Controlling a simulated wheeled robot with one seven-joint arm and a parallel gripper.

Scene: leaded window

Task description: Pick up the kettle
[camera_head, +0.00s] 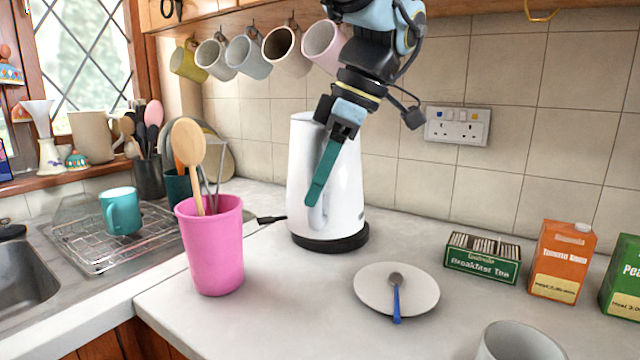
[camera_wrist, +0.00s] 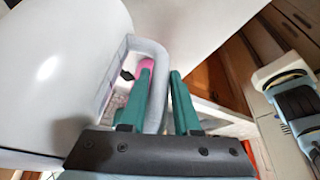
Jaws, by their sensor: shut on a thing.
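The white kettle (camera_head: 346,190) stands upright on its black base on the worktop, near the tiled wall. My gripper (camera_head: 316,193) reaches down from above in front of it, its green fingers at the kettle's handle. In the wrist view the kettle (camera_wrist: 60,75) fills the left side. Its grey-white handle (camera_wrist: 155,100) passes between the two green fingers of my gripper (camera_wrist: 161,78), which is shut on it. In the head view the fingers cover much of the handle.
A pink cup (camera_head: 212,250) with a wooden spoon stands front left. A white plate (camera_head: 425,290) with a blue-handled spoon lies front right, near a tea box (camera_head: 482,264) and an orange carton (camera_head: 562,262). Mugs (camera_head: 284,52) hang from the shelf above.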

